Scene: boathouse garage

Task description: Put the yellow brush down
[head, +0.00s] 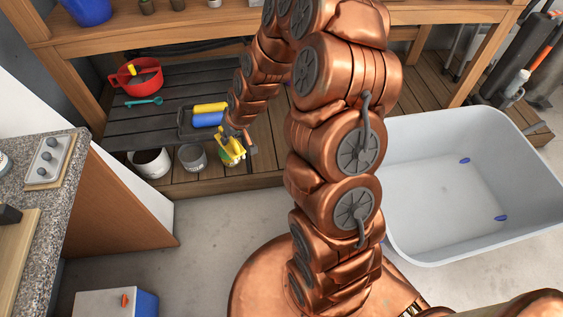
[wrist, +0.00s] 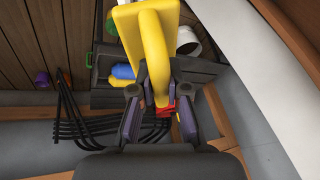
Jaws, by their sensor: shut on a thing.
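The yellow brush (head: 229,152) is held at the end of my arm, over the front part of the slatted wooden shelf. My gripper (head: 240,137) is small and partly hidden in the head view. In the wrist view, the brush (wrist: 155,45) has a curved yellow handle and a flat yellow body. My gripper (wrist: 160,98) is shut on its handle, with one dark finger on each side. I cannot tell whether the brush touches anything below.
A dark tray (head: 184,131) with a yellow and a blue roller lies behind the brush. A grey pot (head: 192,158) and a white pot (head: 150,164) stand left of it. A red bowl (head: 137,82) and a teal tool (head: 145,101) are further left. A pale tub (head: 440,250) stands right.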

